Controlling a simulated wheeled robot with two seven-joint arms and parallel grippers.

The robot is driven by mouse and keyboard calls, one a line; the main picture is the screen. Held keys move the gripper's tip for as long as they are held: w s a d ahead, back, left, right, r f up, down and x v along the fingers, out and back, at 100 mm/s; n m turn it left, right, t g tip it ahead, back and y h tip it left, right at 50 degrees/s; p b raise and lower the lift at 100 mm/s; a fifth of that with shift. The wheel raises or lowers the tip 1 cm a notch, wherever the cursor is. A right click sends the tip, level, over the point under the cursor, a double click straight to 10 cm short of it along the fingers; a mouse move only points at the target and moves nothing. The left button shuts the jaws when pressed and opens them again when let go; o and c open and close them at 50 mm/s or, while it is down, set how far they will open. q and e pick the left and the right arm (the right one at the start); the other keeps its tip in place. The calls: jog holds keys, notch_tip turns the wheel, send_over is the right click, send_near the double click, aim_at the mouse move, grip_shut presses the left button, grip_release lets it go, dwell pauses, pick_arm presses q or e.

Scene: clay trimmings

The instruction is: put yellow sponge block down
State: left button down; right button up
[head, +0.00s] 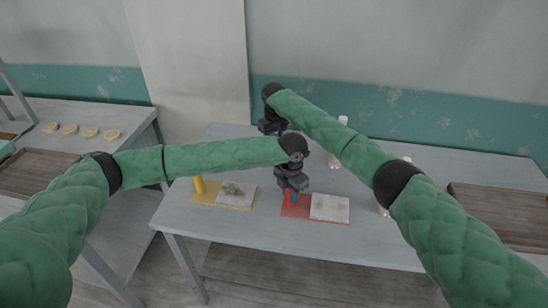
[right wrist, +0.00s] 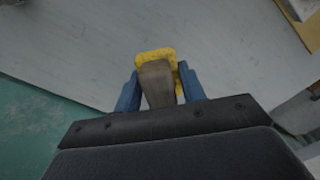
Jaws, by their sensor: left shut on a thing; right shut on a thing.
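My right gripper (right wrist: 160,92) is shut on a yellow block with a grey-brown part between the blue fingers. It looks like the yellow sponge block (right wrist: 154,55). In the head view my right gripper (head: 274,132) is at the far side of the table, and the block does not show there. My left gripper (head: 294,197) is low over the red mat (head: 296,211), beside a pale slab (head: 330,207). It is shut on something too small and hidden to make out.
A yellow mat (head: 205,198) bears a yellow cylinder (head: 199,185) and a grey slab (head: 237,199) with a dark clump. White bottles (head: 342,121) stand behind my right arm. A brown tray (head: 500,208) lies at the right. A side table with pale discs (head: 90,132) stands left.

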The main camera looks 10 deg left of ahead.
jog(key=shift+f, duration=3.55)
jog(key=shift+f, duration=0.1)
jog(key=o, duration=0.9)
jog(key=shift+o, duration=0.2)
notch_tip(320, 180, up, 12)
jog(key=shift+r, duration=0.1)
jog(key=shift+o, duration=0.5)
jog(key=shift+d+r, duration=0.1)
jog(key=shift+r, duration=0.2)
jog(key=shift+f, duration=6)
